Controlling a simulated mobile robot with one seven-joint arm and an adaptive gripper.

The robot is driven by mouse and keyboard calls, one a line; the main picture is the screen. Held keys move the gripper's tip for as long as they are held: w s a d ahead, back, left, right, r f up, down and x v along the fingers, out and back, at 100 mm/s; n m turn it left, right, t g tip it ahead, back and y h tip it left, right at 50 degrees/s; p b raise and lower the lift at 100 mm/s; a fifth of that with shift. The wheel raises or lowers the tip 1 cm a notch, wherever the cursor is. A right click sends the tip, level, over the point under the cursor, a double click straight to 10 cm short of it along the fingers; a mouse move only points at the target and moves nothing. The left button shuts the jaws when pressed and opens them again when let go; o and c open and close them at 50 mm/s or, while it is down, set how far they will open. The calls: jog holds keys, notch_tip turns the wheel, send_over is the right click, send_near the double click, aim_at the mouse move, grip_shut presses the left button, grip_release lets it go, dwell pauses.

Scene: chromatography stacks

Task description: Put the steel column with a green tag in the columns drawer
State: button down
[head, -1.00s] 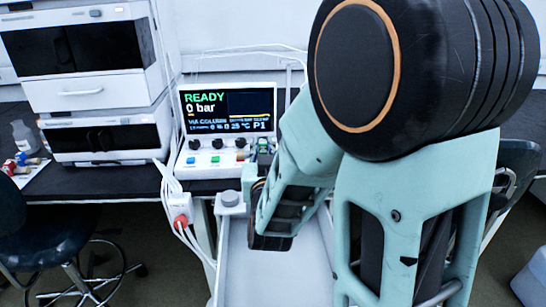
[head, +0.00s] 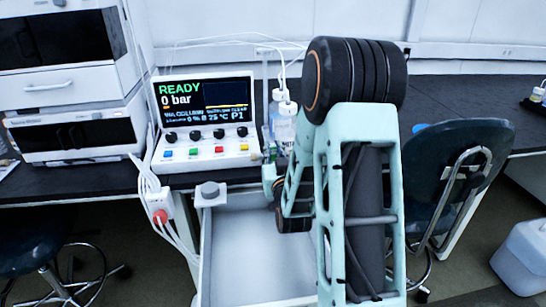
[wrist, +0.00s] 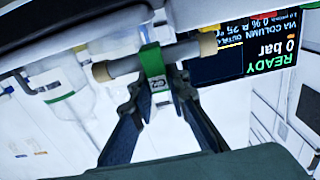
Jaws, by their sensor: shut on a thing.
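In the wrist view, my gripper (wrist: 158,84) is shut on the steel column (wrist: 124,66), a short grey tube with tan end caps. The green tag (wrist: 149,60) wraps its middle, between the fingertips. The column lies crosswise to the fingers, with the instrument screen behind its right end. In the head view my arm hides most of the gripper and the column. An open, pale drawer or tray (head: 235,245) lies below the bench in front of my arm. Its visible floor is bare, and my arm covers its right side. I cannot read any label on it.
The instrument with the READY screen (head: 205,122) stands on the black bench (head: 85,178) behind the drawer. A power strip with cables (head: 156,205) hangs at the drawer's left. A dark chair (head: 465,175) stands at right.

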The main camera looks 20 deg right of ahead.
jog(key=shift+f, duration=0.9)
jog(key=shift+f, duration=0.1)
jog(key=shift+f+b, duration=0.15)
jog(key=shift+b, duration=0.2)
jog(key=c, duration=1.9)
grip_release()
jog(key=shift+r, duration=0.2)
